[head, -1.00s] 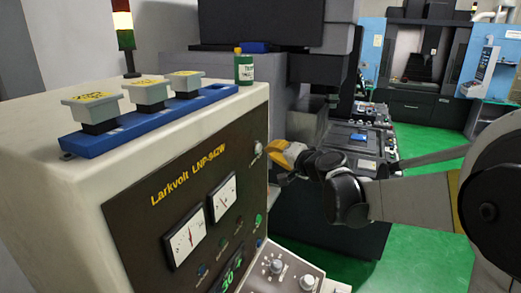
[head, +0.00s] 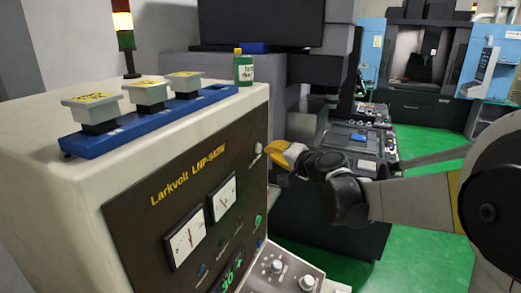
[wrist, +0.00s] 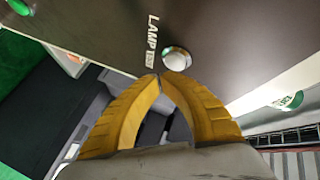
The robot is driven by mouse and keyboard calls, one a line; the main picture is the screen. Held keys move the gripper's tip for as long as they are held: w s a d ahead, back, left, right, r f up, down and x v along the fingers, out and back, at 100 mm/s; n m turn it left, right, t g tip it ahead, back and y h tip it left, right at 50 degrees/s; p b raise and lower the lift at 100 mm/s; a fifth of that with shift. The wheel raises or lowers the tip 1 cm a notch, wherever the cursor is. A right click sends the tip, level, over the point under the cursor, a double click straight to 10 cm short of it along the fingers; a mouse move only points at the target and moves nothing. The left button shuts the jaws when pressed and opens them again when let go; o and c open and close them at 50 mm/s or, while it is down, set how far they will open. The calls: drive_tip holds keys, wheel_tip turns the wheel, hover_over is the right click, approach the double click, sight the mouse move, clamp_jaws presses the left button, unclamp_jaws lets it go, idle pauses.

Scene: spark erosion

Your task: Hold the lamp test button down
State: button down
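The lamp test button (wrist: 177,59) is a round, pale, shiny cap on the dark panel, beside the white "LAMP TEST" lettering (wrist: 152,38). In the head view the button (head: 258,148) is at the panel's upper right. My gripper (wrist: 159,77) has yellow fingers whose tips meet, with nothing between them. Its tips appear just below and left of the button in the wrist view. In the head view my gripper (head: 271,152) is close to the button's right side. I cannot tell whether the tips touch it or whether it is pressed.
The Larkvolt cabinet (head: 75,195) carries meters, small lamps and a sloping knob panel (head: 290,272). On top are a blue rack (head: 150,126) with several grey-capped pieces and a green bottle (head: 244,70). A dark machine stands behind my gripper. Green floor is open at the right.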

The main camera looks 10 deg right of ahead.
drive_tip(key=shift+a, duration=0.1)
idle(0.3)
drive_tip(key=shift+w+a, duration=0.25)
drive_tip(key=shift+w+a, duration=0.3)
drive_tip(key=shift+a, duration=0.1)
idle(2.6)
drive_tip(key=shift+s+d+b, duration=0.1)
drive_tip(key=shift+d+b, duration=0.05)
drive_tip(key=shift+b, duration=0.15)
drive_tip(key=shift+s+d, duration=0.45)
drive_tip(key=shift+d, duration=0.15)
drive_tip(key=shift+s+d, duration=0.7)
drive_tip(key=shift+d, duration=0.35)
drive_tip(key=shift+s+d, duration=0.65)
drive_tip(key=shift+d, duration=0.35)
